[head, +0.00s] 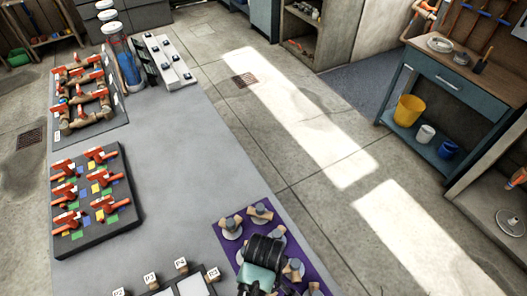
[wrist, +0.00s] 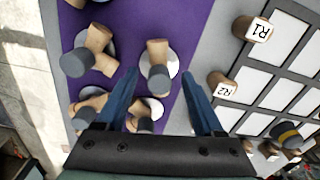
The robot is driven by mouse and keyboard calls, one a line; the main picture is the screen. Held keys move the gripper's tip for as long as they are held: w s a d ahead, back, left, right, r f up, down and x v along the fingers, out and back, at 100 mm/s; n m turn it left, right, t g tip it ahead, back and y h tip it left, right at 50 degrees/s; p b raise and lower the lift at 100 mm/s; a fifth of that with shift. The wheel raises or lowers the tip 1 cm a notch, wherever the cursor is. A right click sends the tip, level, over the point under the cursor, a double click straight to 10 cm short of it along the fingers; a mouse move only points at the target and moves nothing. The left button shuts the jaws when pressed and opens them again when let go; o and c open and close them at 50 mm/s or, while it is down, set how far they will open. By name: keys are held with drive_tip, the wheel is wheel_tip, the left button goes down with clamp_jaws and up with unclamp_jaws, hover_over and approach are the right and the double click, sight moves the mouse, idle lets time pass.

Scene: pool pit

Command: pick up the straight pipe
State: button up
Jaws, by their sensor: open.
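Several tan pipe pieces with grey ends stand on pale round bases on a purple mat (head: 228,237), which also fills the left of the wrist view (wrist: 190,20). One piece (wrist: 157,52) looks fairly straight and lies between and just beyond my fingertips. Others (wrist: 98,38) look bent. I cannot tell for certain which is the straight pipe. My gripper (wrist: 158,74) is open and empty above the mat, with blue fingers on either side of the pieces. In the head view my dark wrist hides part of the mat.
A board with labelled pale cells (wrist: 285,60) lies right of the mat in the wrist view. On the grey table (head: 185,150), a black tray (head: 125,220) holds red-handled valves, and a pipe assembly (head: 82,95) stands behind. The table's middle is clear.

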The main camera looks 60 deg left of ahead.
drive_tip(key=shift+f, duration=1.25)
clamp_jaws()
